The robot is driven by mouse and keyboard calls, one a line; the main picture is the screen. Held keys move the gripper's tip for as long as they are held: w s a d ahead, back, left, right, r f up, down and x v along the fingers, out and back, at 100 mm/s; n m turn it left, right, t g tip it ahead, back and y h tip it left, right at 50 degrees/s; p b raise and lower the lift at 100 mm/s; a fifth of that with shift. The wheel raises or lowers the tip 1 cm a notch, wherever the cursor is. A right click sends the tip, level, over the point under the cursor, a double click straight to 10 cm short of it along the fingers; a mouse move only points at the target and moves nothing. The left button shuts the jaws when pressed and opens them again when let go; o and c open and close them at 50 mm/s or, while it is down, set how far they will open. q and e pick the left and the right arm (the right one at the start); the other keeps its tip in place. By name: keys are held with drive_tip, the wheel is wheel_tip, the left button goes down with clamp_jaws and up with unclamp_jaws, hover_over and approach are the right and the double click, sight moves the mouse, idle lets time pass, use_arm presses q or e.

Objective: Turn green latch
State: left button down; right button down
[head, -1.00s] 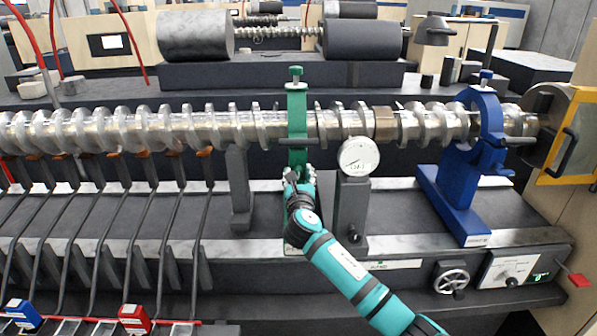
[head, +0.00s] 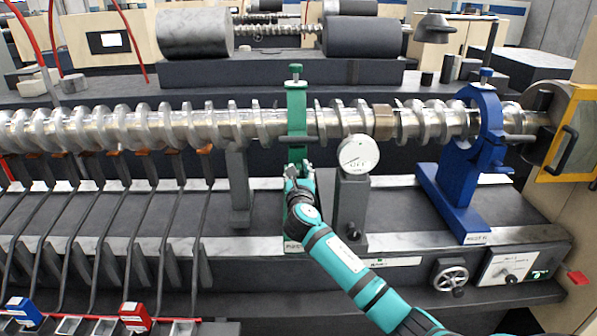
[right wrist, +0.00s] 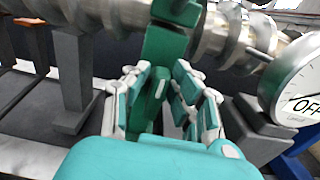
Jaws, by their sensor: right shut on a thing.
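A green clamp stand (head: 296,108) rises around the long metal screw in the middle of the head view, with a green knob on top. The green latch (right wrist: 152,98) is a narrow green piece on its lower front in the right wrist view. My right gripper (head: 299,172) is at the lower front of the stand, below the screw. In the right wrist view my right gripper (right wrist: 160,78) has its fingers on both sides of the latch and is shut on it. The fingers partly hide the latch. My left gripper is out of view.
A white dial gauge (head: 359,155) on a grey post (head: 351,205) stands close to the right of my gripper. A blue clamp stand (head: 484,130) is farther right. A grey post (head: 238,185) stands to the left, with several dark bent levers beyond it.

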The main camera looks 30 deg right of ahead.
drive_tip(key=shift+m, duration=0.3)
drive_tip(key=m, duration=0.4)
drive_tip(key=shift+s+d+f, duration=0.1)
drive_tip(key=shift+d, duration=0.1)
drive_tip(key=m+b, duration=0.1)
drive_tip(key=m, duration=0.3)
drive_tip(key=f+m+b, duration=0.1)
drive_tip(key=m+b, duration=0.1)
drive_tip(key=m, duration=0.2)
drive_tip(key=m+b, duration=0.1)
drive_tip(key=m, duration=0.4)
drive_tip(key=shift+s+d+f+b, duration=0.15)
drive_tip(key=shift+s+d+b, duration=0.1)
drive_tip(key=shift+d+b, duration=0.15)
